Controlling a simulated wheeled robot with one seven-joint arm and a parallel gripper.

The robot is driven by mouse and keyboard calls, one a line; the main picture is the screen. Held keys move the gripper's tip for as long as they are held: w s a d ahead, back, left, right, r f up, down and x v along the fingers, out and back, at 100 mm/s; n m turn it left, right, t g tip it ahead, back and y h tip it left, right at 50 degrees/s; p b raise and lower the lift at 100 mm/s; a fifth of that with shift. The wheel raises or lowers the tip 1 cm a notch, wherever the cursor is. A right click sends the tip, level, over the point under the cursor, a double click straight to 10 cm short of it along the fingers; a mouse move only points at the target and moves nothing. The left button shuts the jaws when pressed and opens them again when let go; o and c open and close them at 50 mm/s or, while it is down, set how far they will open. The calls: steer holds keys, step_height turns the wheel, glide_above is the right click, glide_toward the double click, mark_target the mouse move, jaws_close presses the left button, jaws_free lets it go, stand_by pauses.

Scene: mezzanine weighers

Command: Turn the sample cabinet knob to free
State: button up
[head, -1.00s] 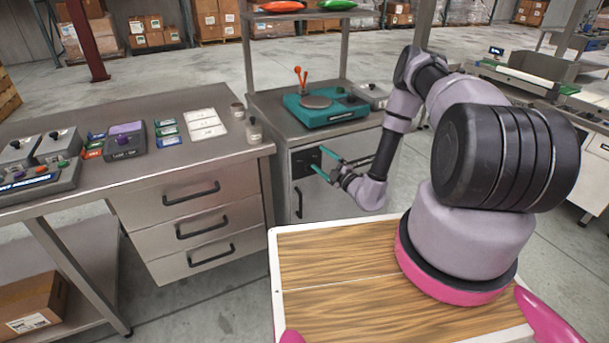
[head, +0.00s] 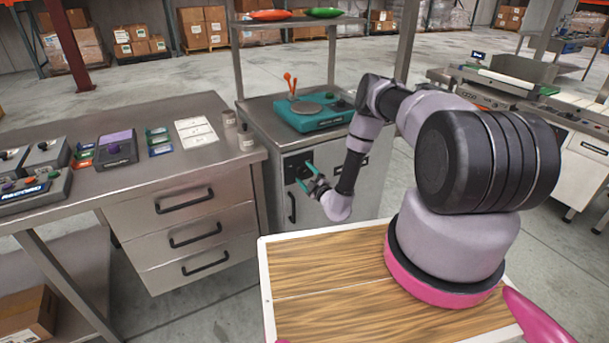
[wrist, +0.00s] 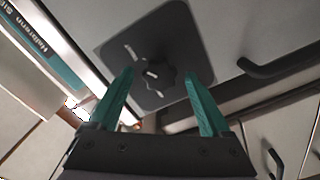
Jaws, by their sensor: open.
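The sample cabinet (head: 358,195) stands under the teal weigher, its grey door facing me. A dark knob (wrist: 153,73) sits on a black square plate (wrist: 190,45) on the cabinet front, with a pale mark on the knob and a pale line on the plate beside it. In the head view the plate (head: 292,165) is partly covered by my fingers. My gripper (wrist: 160,95) is open, with its teal fingers on either side of the knob in the picture. The fingertips look just short of the knob; contact cannot be told. My gripper also shows in the head view (head: 307,178).
A black door handle (head: 292,207) is below the plate. A teal weigher (head: 312,120) stands on the cabinet top. A steel bench with drawers (head: 190,225) is at the left, holding control boxes, cards and small jars. Open floor lies behind.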

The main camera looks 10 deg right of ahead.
steer(key=shift+w+a, duration=0.1)
steer(key=shift+w, duration=0.25)
jaws_close()
